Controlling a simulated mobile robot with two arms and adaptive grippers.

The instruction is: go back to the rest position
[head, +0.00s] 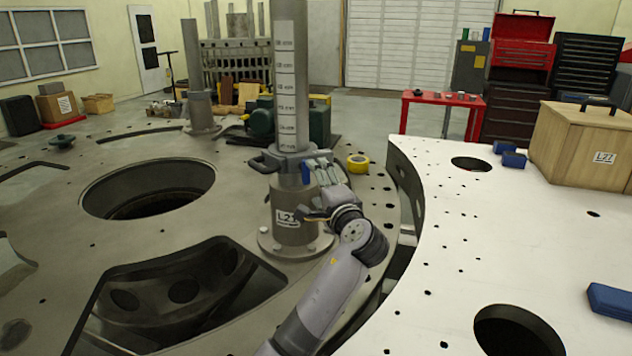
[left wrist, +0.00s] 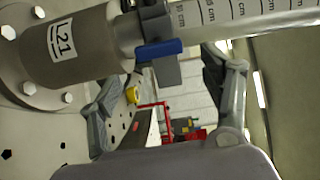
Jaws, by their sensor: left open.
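My left gripper (head: 316,194) is open in front of a grey post. The post's lower sleeve (head: 284,226) carries a white label and stands upright on a bolted round flange. Above it rises a tube with a centimetre scale (head: 290,60). A grey clamp collar with a handle (head: 284,157) and a blue lever (head: 306,175) sits between them. In the left wrist view, the sleeve labelled L21 (left wrist: 82,45), the blue lever (left wrist: 158,49) and the scaled tube lie across the top, with open fingers (left wrist: 165,90) below and beside them. I cannot tell whether they touch. My right gripper is not in view.
The grey turret plate (head: 232,155) has a large round opening and a deep cutout. At right, a white plate (head: 480,225) bears a wooden box (head: 583,145) and blue blocks (head: 610,301). Yellow tape (head: 358,163) lies behind my gripper. A red table (head: 440,99) stands farther back.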

